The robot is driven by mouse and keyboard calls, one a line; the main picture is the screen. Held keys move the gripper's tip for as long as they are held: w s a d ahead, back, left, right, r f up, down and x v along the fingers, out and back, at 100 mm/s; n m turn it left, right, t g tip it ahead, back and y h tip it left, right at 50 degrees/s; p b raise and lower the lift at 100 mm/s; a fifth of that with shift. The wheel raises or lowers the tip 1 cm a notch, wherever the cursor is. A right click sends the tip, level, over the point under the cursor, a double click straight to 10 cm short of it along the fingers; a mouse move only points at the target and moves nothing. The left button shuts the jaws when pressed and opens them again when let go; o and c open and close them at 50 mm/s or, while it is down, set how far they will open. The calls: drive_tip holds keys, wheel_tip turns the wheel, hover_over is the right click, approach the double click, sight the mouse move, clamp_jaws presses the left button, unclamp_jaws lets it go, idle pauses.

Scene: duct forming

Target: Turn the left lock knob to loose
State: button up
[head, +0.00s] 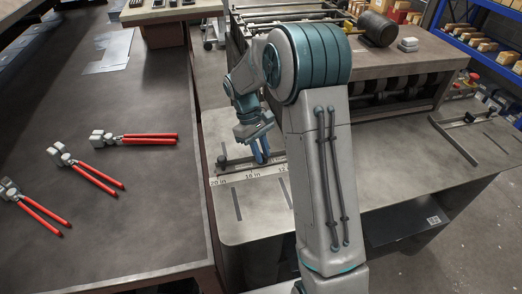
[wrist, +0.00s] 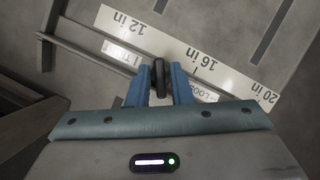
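The left lock knob (wrist: 160,72) is a dark, elongated knob on the bar beside a white inch scale. In the wrist view it stands between the two blue fingers of my gripper (wrist: 161,84), its long side running roughly along them. The fingers sit very close on both sides; I cannot tell whether they touch it. A label partly reading TIGHT (wrist: 118,54) is left of the knob, and a LOOSE label (wrist: 206,96) is to the right, partly covered by a finger. In the head view my gripper (head: 262,158) points down at the left bar and hides the knob.
The inch scale (head: 231,179) lies on the grey table (head: 258,222). A similar bar (head: 455,140) with a dark knob is at the right. Several red-handled pliers (head: 148,138) lie on the left bench. A machine with rollers (head: 395,87) stands behind.

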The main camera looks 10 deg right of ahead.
clamp_jaws()
drive_tip(key=shift+n+t+h, duration=0.4)
drive_tip(key=shift+n+t, duration=0.1)
drive_tip(key=shift+n, duration=1.1)
unclamp_jaws()
drive_tip(key=shift+m, duration=0.3)
